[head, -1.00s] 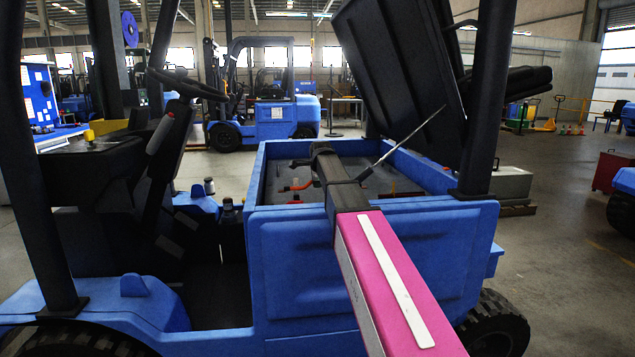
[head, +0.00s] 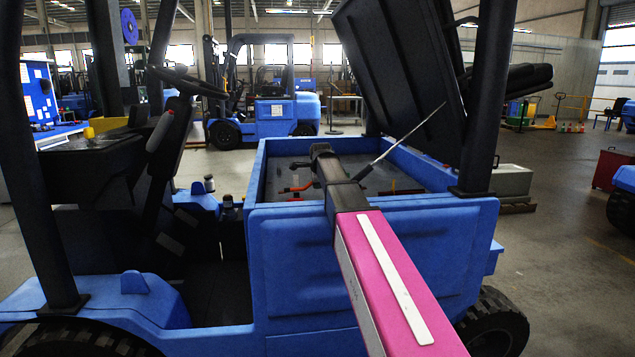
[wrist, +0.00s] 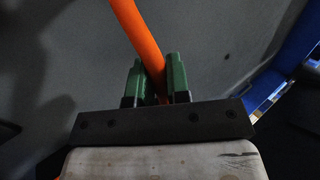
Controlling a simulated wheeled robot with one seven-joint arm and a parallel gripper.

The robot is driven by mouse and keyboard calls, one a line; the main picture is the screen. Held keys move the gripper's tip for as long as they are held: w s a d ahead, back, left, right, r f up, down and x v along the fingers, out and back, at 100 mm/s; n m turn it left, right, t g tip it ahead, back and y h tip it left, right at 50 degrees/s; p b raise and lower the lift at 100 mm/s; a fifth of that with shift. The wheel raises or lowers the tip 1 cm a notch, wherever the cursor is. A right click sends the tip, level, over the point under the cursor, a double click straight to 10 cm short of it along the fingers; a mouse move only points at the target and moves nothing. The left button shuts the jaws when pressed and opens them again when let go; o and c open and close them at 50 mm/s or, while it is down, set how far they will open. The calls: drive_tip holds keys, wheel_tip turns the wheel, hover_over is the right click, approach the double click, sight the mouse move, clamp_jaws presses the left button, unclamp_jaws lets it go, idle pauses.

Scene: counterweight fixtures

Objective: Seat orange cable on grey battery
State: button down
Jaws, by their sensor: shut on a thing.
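The orange cable (wrist: 138,35) rises between the two green fingers of my gripper (wrist: 161,82) in the wrist view. The fingers are shut on it. In the head view a short orange-red length of cable (head: 298,188) shows inside the truck's open blue compartment, left of my arm. The grey surface inside that compartment appears to be the top of the grey battery (head: 376,180); a plain grey surface also fills the wrist view. My fingertips are hidden in the head view. The cable's ends and any seat for it cannot be made out.
Blue compartment walls (head: 370,225) surround the grey area on the sides. A raised black cover (head: 400,75) and its thin strut (head: 405,143) stand to the right of my arm. A black roof post (head: 485,100) rises at the right corner.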

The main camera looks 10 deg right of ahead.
drive_tip(key=shift+f, duration=0.45)
drive_tip(key=shift+f, duration=0.85)
idle(0.6)
drive_tip(key=c, duration=1)
unclamp_jaws()
drive_tip(key=shift+s, duration=0.1)
